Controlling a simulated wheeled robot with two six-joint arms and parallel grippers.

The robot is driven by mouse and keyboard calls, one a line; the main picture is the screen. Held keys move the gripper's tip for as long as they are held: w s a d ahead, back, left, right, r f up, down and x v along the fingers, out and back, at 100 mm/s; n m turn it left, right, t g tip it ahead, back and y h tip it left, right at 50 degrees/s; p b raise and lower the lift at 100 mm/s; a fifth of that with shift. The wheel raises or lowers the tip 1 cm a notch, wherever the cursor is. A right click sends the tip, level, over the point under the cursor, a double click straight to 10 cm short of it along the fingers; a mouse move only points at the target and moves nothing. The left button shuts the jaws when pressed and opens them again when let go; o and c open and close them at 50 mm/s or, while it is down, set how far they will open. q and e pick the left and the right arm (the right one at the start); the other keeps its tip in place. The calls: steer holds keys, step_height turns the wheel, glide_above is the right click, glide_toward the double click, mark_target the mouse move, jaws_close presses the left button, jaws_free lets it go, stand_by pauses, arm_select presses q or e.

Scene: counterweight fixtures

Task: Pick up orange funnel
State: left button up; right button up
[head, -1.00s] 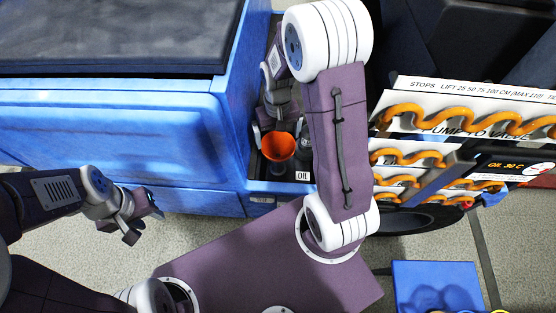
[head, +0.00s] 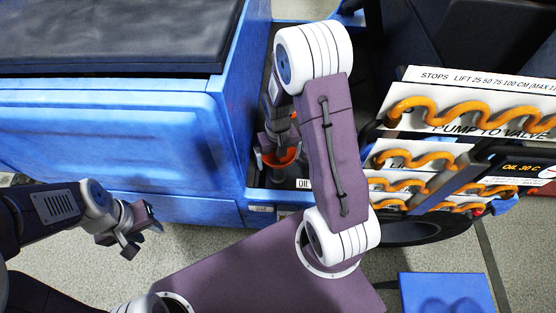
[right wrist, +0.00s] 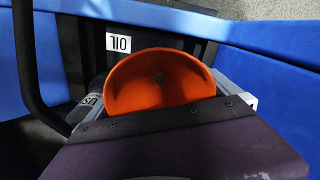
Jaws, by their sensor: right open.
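The orange funnel (head: 284,160) sits in the dark recess of the blue unit, its upper part partly hidden by my right gripper in the head view. In the right wrist view the funnel (right wrist: 150,95) shows its wide mouth, with its near edge cut off by my gripper body. My right gripper (head: 280,147) is open, right over the funnel. Grey finger parts show on both sides of the funnel in the right wrist view; contact cannot be told. My left gripper (head: 139,230) looks open and empty, over the floor at the left.
The recess has blue walls and an "OIL" label (head: 303,184) at its front. A dark item with a label (right wrist: 91,100) stands left of the funnel in the wrist view. White panels with orange coiled hoses (head: 470,115) stand right. A blue block (head: 440,285) is at the lower right.

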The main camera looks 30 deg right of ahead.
mark_target(278, 162)
steer(key=c, duration=1.1)
step_height(278, 162, up, 10)
steer(key=p, duration=0.4)
steer(key=shift+c, duration=0.2)
